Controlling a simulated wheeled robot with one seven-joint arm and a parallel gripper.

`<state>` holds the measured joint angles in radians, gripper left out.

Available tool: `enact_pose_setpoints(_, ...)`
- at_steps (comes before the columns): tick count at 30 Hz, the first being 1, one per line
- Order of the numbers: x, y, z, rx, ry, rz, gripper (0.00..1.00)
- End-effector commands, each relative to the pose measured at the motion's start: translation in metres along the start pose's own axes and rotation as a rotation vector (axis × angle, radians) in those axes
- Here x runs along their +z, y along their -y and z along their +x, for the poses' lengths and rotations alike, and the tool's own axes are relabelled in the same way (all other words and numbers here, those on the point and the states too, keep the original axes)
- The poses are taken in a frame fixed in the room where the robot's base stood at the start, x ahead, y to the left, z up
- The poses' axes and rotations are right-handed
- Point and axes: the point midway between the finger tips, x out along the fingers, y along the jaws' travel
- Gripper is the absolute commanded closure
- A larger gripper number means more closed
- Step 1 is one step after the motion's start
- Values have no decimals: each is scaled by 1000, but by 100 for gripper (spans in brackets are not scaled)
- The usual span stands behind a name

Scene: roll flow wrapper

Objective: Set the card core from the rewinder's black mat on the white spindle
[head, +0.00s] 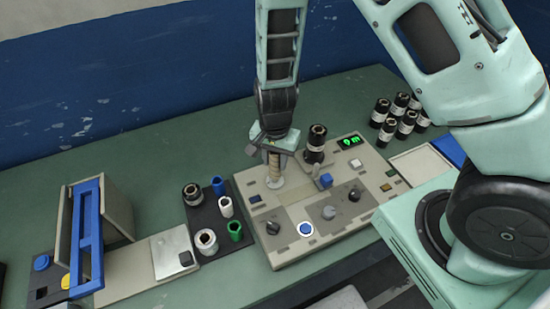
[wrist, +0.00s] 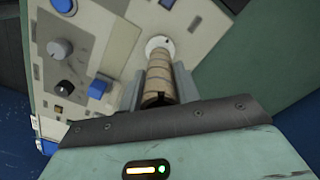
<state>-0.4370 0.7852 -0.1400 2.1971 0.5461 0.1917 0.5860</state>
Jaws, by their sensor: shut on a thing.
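The card core (head: 273,163) is a tan tube with darker bands, standing about upright in my gripper (head: 270,152). In the wrist view the core (wrist: 160,78) lies between the two grey fingers (wrist: 161,88), which are shut on it. The white spindle's round base (head: 274,182) shows at the core's lower end on the beige machine panel, and also in the wrist view (wrist: 159,43). The spindle's shaft is hidden, so I cannot tell whether the core is around it or just above it. The black mat (head: 210,243) lies left of the panel.
A dark roll (head: 316,142) stands on the panel close to the right of my gripper. Knobs and a blue button (head: 306,229) are on the panel. White, green, blue and dark-banded rolls stand on the mat. Several dark rolls (head: 405,117) stand at the back right.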

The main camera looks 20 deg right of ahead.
Motion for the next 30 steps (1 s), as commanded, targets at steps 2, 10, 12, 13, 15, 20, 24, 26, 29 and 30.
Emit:
enact_pose_setpoints(2, 0, 0, 1, 0, 0, 0, 90)
enact_pose_setpoints(10, 0, 0, 8, 0, 0, 0, 90)
enact_pose_setpoints(12, 0, 0, 10, 0, 0, 0, 90)
enact_pose_setpoints(13, 0, 0, 11, 0, 0, 0, 90)
enact_pose_setpoints(15, 0, 0, 13, 0, 0, 0, 90)
enact_pose_setpoints(20, 0, 0, 18, 0, 0, 0, 90)
enact_pose_setpoints(24, 0, 0, 21, 0, 0, 0, 90)
enact_pose_setpoints(26, 0, 0, 21, 0, 0, 0, 90)
enact_pose_setpoints(29, 0, 0, 21, 0, 0, 0, 90)
enact_pose_setpoints(30, 0, 0, 20, 0, 0, 0, 90)
